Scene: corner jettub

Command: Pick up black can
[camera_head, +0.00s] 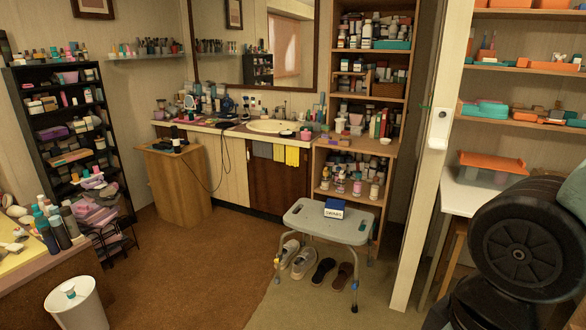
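No single black can stands out clearly. Several dark cans or bottles (58,231) stand upright at the near edge of the yellow-topped table on the left, some with teal caps. A small dark upright item (174,132) also stands on the wooden cabinet in front of the counter; I cannot tell whether it is a can. My gripper is not in view. A large black round link of my arm fills the lower right. No contact with any object shows.
A grey stool (328,222) with a blue-and-white box (334,208) stands over shoes. A white bin (75,303) is at lower left. A black shelf (65,115) is crowded. A white post (432,160) stands right of centre. Brown carpet (200,270) is clear between.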

